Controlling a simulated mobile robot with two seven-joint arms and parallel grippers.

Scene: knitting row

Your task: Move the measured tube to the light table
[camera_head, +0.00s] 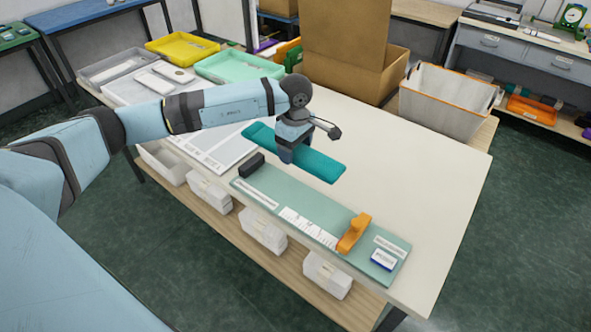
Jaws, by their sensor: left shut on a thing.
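My left gripper (289,154) is shut on a flat teal tube (322,167), gripping it near its middle. The tube is held over the white table, just behind the measuring board (268,192); the exact gap below it is hard to judge. The pale green board has a black end block (251,165), a white ruler scale (305,226) and an orange slider (354,233). A flat pale panel (232,151) lies left of the tube, partly hidden by my arm; I cannot tell if it is the light table. My right gripper is out of view.
Yellow (182,60), mint (240,78) and grey (111,77) trays stand at the back left. An open cardboard box (350,75) and a white bin (447,112) stand at the back. The table's right part is clear. White boxes (263,230) sit on the lower shelf.

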